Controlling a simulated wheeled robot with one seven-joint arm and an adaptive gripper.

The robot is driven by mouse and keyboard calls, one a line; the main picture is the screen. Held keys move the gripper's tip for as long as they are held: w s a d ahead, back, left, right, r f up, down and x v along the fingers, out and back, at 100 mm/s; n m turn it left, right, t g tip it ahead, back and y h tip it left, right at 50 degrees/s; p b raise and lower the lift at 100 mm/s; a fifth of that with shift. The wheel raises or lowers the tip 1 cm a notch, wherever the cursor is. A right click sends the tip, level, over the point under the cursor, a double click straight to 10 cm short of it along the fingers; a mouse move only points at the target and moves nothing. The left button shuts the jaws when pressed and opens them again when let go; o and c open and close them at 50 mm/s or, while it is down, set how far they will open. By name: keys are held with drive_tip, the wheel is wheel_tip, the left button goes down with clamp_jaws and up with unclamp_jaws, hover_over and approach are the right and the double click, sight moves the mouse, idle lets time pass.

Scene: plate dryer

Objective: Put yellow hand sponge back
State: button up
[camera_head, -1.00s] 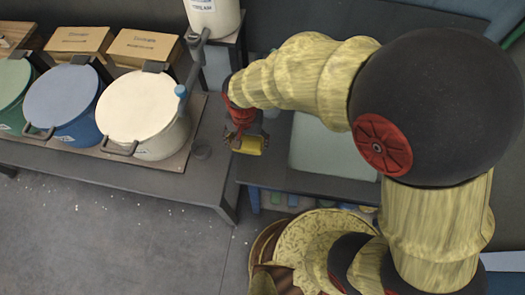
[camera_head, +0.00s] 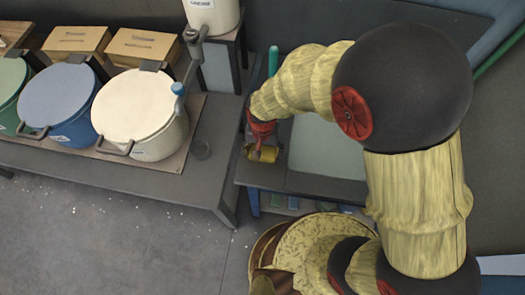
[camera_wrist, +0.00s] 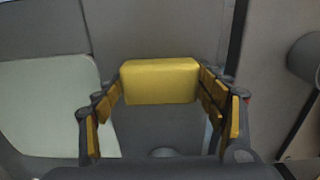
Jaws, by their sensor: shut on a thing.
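The yellow hand sponge (camera_head: 253,152) is a small block at my gripper's tip in the head view, over the left end of the dark table on the right. In the wrist view the yellow sponge (camera_wrist: 160,81) spans the gap between the fingers. My gripper (camera_head: 261,147) is shut on it; its finger pads touch the sponge's two ends in the wrist view (camera_wrist: 161,88). Whether the sponge's underside touches the table cannot be told.
A pale grey-green board (camera_head: 325,148) lies on the dark table (camera_head: 300,186) right of the sponge. A lower bench (camera_head: 120,176) at left holds a white lidded bucket (camera_head: 140,108), a blue one (camera_head: 62,100) and a green one (camera_head: 10,85). A teal upright (camera_head: 273,60) stands behind my arm.

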drive_tip(key=shift+f, duration=0.2)
drive_tip(key=o, duration=0.8)
drive_tip(key=shift+o, duration=0.6)
drive_tip(key=shift+r, duration=0.1)
drive_tip(key=shift+r, duration=0.1)
drive_tip(key=w+d+r+t+p, duration=0.1)
drive_tip(key=d+r, duration=0.2)
drive_tip(key=r, duration=0.7)
drive_tip(key=w+d+r+p, duration=0.1)
drive_tip(key=d+r+p, duration=0.15)
drive_tip(key=r, duration=0.75)
drive_tip(key=s+d+r+t, duration=0.2)
drive_tip(key=s+d+r, duration=0.2)
drive_tip(key=d+r, duration=0.3)
drive_tip(key=s+d+r+t, duration=0.2)
drive_tip(key=s+d+r, duration=0.3)
drive_tip(key=d+r, duration=0.3)
drive_tip(key=shift+s+d+n+t+b, duration=0.3)
drive_tip(key=shift+d+n, duration=0.1)
drive_tip(key=shift+d, duration=0.7)
